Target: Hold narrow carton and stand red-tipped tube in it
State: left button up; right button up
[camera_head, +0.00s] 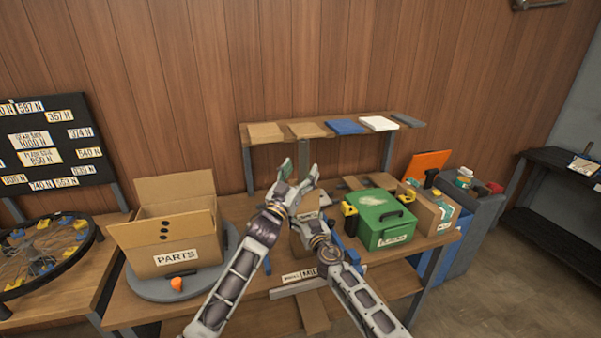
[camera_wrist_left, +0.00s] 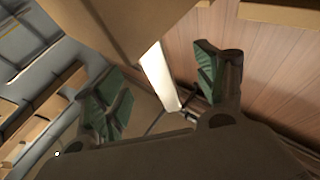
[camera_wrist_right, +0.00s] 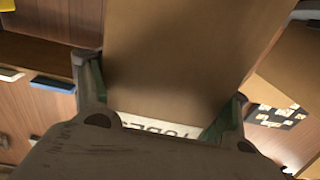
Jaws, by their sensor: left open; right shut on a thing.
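The narrow brown carton (camera_head: 298,244) is at the middle of the bench, mostly hidden behind my arms. In the right wrist view the carton (camera_wrist_right: 180,50) fills the space between the fingers of my right gripper (camera_wrist_right: 162,105), which is shut on it. Part of a "TUBES" label shows there. My left gripper (camera_head: 299,171) is open, with its fingers pointing up above the carton. In the left wrist view the left gripper (camera_wrist_left: 158,88) has its fingers spread near a brown carton side. A bright white strip shows between them; I cannot tell what it is. I cannot make out the red-tipped tube.
A green case (camera_head: 381,219) and another carton (camera_head: 432,212) crowd the right. A raised shelf (camera_head: 345,133) stands behind.

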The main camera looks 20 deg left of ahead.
dwell(0.7)
pick_arm(q)
jog(key=v, duration=1)
dwell(1.9)
jog(key=o, duration=0.6)
jog(key=shift+c, duration=0.2)
jog(key=shift+f, duration=0.15)
jog(key=shift+s, duration=0.1)
jog(key=v, duration=1.1)
jog(key=shift+s, duration=0.3)
